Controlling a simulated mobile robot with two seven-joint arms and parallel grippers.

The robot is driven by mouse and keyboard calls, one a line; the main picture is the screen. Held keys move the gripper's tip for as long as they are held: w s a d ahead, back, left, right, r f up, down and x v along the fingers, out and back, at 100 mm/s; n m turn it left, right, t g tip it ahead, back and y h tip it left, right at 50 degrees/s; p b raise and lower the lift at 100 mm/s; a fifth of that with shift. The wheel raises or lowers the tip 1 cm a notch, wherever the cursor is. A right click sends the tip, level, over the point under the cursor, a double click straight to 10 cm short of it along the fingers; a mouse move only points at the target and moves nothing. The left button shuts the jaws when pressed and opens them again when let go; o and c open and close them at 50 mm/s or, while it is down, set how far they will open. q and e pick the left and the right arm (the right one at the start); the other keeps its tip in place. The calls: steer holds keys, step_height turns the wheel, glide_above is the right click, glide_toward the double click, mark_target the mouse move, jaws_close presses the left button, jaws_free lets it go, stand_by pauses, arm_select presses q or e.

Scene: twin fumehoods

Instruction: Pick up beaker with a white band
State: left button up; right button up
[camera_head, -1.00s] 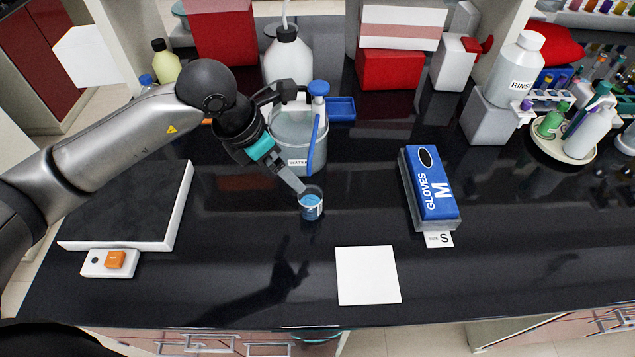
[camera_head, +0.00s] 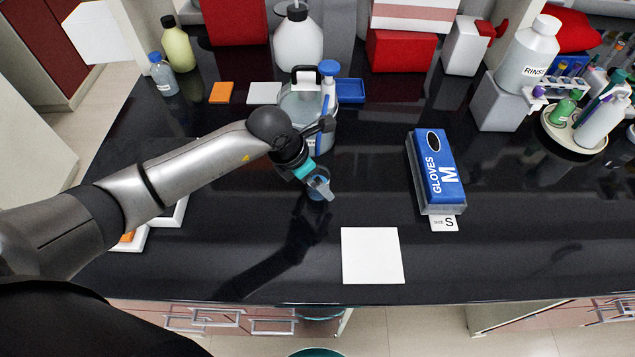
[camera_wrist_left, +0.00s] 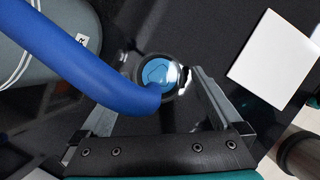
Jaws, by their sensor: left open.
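A small clear beaker (camera_head: 316,191) with blue liquid stands upright on the black counter; I cannot make out a white band on it. It also shows in the left wrist view (camera_wrist_left: 158,74), seen from above. My left gripper (camera_head: 322,184) is over and beside the beaker and partly hides it. In the wrist view its two fingers (camera_wrist_left: 162,86) are spread apart, with the beaker between their tips; I cannot tell whether either finger touches it. My right gripper is not in view.
A water container (camera_head: 296,108) with a blue upright part (camera_head: 329,90) stands close behind the gripper; a blue curved part (camera_wrist_left: 70,55) crosses the wrist view. A white square (camera_head: 372,256) lies in front, a glove box (camera_head: 436,170) to the right. The counter between is clear.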

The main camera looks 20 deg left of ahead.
arm_select(q)
steer(key=shift+x, duration=1.05)
steer(key=shift+c, duration=0.3)
steer(key=shift+c, duration=0.7)
jaws_close()
steer(key=shift+w, duration=0.1)
steer(key=shift+r, duration=0.1)
